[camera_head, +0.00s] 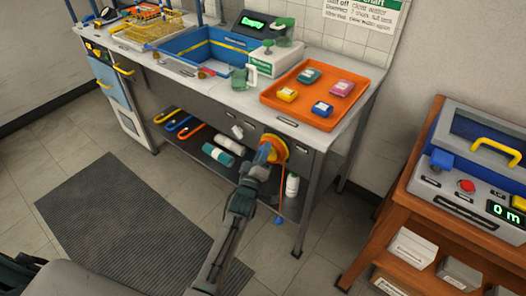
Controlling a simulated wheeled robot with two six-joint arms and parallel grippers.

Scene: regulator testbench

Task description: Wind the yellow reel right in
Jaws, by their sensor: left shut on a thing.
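The yellow reel (280,147) is a round disc on the front of the bench, below the worktop. An orange line hangs from it, with a small blue piece (279,220) at its lower end, above the floor. My left gripper (263,158) is at the reel's face and shut on its handle. The gripper hides the handle and much of the reel's lower left. My right gripper is not in view.
An orange tray (268,97) with several coloured blocks stands on the worktop above. A bench leg (304,205) is right of the hanging line. A wooden cart (395,205) stands at right.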

